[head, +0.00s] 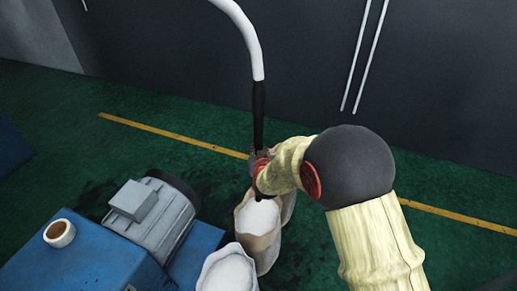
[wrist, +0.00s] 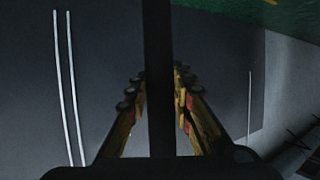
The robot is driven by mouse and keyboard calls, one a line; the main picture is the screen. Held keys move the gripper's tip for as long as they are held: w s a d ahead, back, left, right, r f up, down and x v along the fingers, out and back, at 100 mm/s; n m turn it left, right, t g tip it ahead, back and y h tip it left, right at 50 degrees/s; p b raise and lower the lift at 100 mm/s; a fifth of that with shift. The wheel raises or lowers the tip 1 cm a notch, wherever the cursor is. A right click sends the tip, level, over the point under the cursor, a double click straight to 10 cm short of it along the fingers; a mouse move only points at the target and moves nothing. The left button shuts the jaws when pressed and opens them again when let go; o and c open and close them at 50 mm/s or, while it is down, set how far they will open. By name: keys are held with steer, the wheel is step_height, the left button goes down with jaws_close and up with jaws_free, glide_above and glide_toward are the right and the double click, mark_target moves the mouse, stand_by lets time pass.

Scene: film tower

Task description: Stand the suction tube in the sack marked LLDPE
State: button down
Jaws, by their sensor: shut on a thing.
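The suction tube (head: 259,100) is a black upright tube with a white hose (head: 243,35) curving up from its top. My gripper (head: 260,163) is shut on the black tube above the sacks. In the wrist view the tube (wrist: 158,60) runs straight between the two fingers of my gripper (wrist: 158,95). Open sacks with pale contents stand below: one sack (head: 258,222) just under my gripper, another sack (head: 230,270) nearer the front. A further sack (head: 289,205) is partly hidden behind. No LLDPE marking is readable.
A grey motor (head: 152,215) on a blue machine (head: 75,260) stands left of the sacks. A dark wall (head: 300,60) with thin white pipes (head: 365,55) is behind. Green floor (head: 460,255) with a yellow line (head: 170,134) is clear at the right.

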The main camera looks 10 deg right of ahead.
steer(key=shift+f+b, duration=8.85)
steer(key=shift+f, duration=3.05)
step_height(320, 180, down, 16)
steer(key=shift+f, duration=0.15)
steer(key=c, duration=1.5)
jaws_free()
